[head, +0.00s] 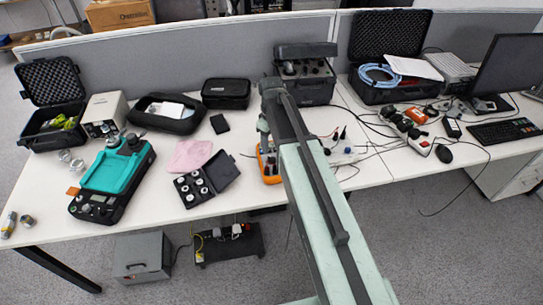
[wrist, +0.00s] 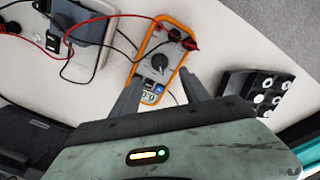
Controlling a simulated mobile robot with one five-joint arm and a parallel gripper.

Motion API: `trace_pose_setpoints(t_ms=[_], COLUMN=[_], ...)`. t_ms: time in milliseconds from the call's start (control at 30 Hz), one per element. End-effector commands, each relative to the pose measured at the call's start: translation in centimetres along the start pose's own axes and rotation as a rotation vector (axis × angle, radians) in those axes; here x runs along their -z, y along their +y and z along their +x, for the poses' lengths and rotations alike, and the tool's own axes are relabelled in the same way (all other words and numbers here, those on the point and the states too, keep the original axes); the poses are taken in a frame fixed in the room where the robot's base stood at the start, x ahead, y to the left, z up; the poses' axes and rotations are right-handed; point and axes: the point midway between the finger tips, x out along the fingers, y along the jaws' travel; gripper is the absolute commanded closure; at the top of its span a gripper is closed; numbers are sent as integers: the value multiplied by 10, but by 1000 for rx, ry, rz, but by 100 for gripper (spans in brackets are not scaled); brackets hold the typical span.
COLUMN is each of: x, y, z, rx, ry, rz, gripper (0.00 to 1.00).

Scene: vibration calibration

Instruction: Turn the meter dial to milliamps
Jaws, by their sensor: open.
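The orange-edged meter (wrist: 146,52) lies on the white desk. In the wrist view its dark round dial (wrist: 160,63) shows, with a small lit display and a blue patch beyond it at the lower end. The dial's setting is too small to read. My gripper (wrist: 163,74) is open, with its two dark fingers apart on either side of the meter's display end and nothing between them. I cannot tell its height above the dial. In the head view the meter (head: 268,166) is mostly hidden behind my arm.
Red and black test leads (wrist: 95,20) run from the meter across the desk. A black case with white round pieces (wrist: 262,95) lies close to the right of my gripper; it also shows in the head view (head: 222,170). A pink cloth (head: 189,156) and a teal device (head: 112,166) lie further left.

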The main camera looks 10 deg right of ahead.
Motion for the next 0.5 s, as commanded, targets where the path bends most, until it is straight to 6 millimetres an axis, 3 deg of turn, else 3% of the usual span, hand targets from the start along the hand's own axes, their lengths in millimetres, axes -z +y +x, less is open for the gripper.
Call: trace_pose_setpoints(t_ms=[500], x=[0], y=[0], z=[77], rx=[0], ry=[0], rz=[2], gripper=[47])
